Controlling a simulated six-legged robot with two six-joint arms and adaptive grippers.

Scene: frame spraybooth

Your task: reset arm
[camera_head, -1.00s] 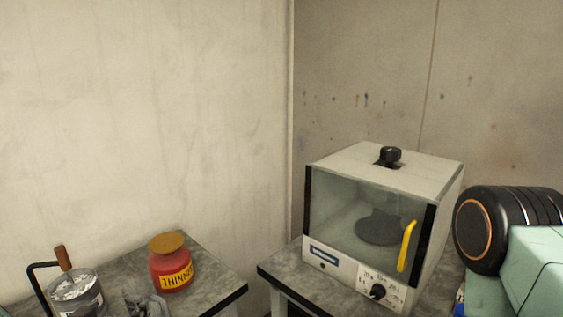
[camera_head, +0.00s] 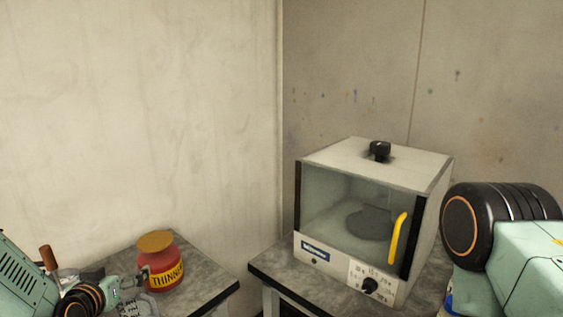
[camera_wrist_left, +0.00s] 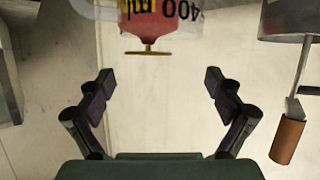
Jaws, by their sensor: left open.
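My left gripper (camera_head: 132,288) is at the lower left of the head view, close to the red thinner jar (camera_head: 160,265) with its tan lid. From the head view I cannot tell whether they touch. In the left wrist view my gripper (camera_wrist_left: 160,92) has its two dark fingers spread wide, with nothing between them. A red object marked "400 ml" (camera_wrist_left: 150,15) hangs into the top of that view, beyond the fingertips. My right gripper is out of view.
A grey can (camera_wrist_left: 290,18) and a wooden handle (camera_wrist_left: 288,140) are right of the gripper in the wrist view; the handle (camera_head: 48,257) also shows in the head view. A glass-fronted cabinet (camera_head: 325,255) with a yellow handle (camera_head: 397,238) stands on the right-hand table.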

